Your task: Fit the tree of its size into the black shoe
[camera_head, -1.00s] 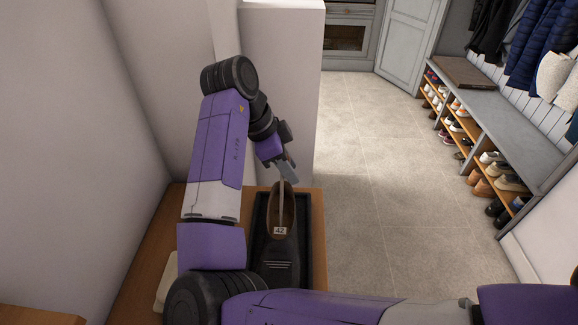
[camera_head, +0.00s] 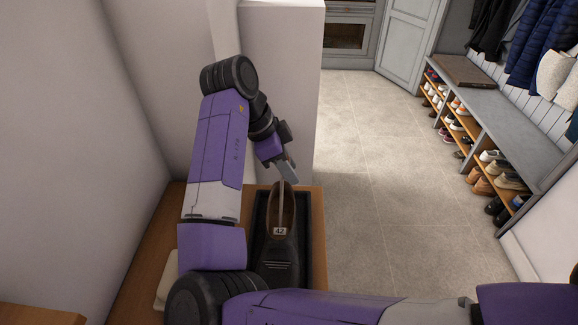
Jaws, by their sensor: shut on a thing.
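The black shoe (camera_head: 278,258) lies in a dark tray (camera_head: 308,262) on a wooden top, its brown-lined opening facing up and its toe toward me. A small white tag reading 42 (camera_head: 280,231) shows at the front of the opening. My gripper (camera_head: 288,174) is above the heel end of the shoe. It is shut on the shoe tree, of which a thin pale rod (camera_head: 281,205) shows, running down into the shoe opening. The rest of the tree is hidden or too small to make out, so I cannot tell how deep it sits.
A pale object (camera_head: 166,283) lies left of the tray, partly behind my arm. A white wall block (camera_head: 283,90) stands just beyond the wooden top (camera_head: 319,215). A grey bench (camera_head: 510,135) with several shoes on its shelves runs along the right. The tiled floor between is clear.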

